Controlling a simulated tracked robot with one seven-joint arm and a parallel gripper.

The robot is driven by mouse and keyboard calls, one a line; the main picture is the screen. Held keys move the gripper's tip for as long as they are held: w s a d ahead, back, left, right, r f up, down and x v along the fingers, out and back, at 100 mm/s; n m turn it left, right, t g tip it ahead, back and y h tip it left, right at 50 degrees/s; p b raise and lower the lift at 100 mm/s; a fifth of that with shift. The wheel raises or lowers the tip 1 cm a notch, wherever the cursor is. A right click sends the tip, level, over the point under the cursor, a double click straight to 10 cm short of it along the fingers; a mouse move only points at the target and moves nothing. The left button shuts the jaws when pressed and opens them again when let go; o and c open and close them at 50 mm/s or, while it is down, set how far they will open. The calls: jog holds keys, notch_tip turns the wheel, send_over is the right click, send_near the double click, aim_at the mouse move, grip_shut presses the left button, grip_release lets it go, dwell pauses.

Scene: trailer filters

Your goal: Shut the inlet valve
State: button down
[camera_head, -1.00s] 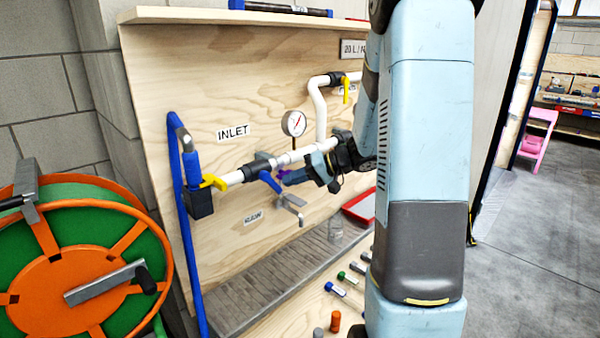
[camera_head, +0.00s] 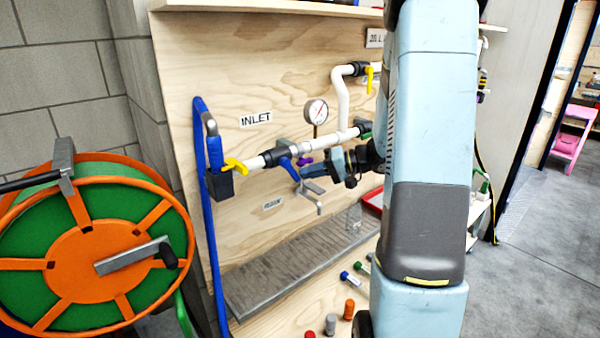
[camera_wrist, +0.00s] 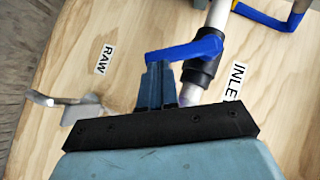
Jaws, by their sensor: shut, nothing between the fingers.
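The inlet valve is a black body (camera_head: 276,156) on a white pipe below the INLET label (camera_head: 256,118). Its blue lever (camera_head: 289,169) slants down and outward in the head view. In the wrist view the lever (camera_wrist: 185,50) lies roughly crosswise to the pipe. My gripper (camera_head: 304,171) is right of the lever in the head view. In the wrist view my gripper (camera_wrist: 156,68) is shut and empty, its tips right at the lever's free end. I cannot tell whether they touch it.
A metal tap (camera_head: 318,205) hangs below my gripper, near the RAW label (camera_wrist: 104,59). A yellow lever (camera_head: 235,165) and blue hose (camera_head: 205,230) are on the left. A gauge (camera_head: 316,111) stands above the pipe. An orange-green reel (camera_head: 95,250) fills the lower left.

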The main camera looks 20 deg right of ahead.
jog(key=a+f+m+y, duration=0.1)
jog(key=f+m+y, duration=0.1)
jog(key=y, duration=0.1)
jog(key=shift+s+a+m+t, duration=0.2)
jog(key=shift+a+m+t, duration=0.1)
jog(key=shift+a+t, duration=0.1)
jog(key=shift+a+f, duration=0.2)
jog(key=shift+a, duration=0.1)
jog(key=shift+s+a+f, duration=0.1)
dwell(0.4)
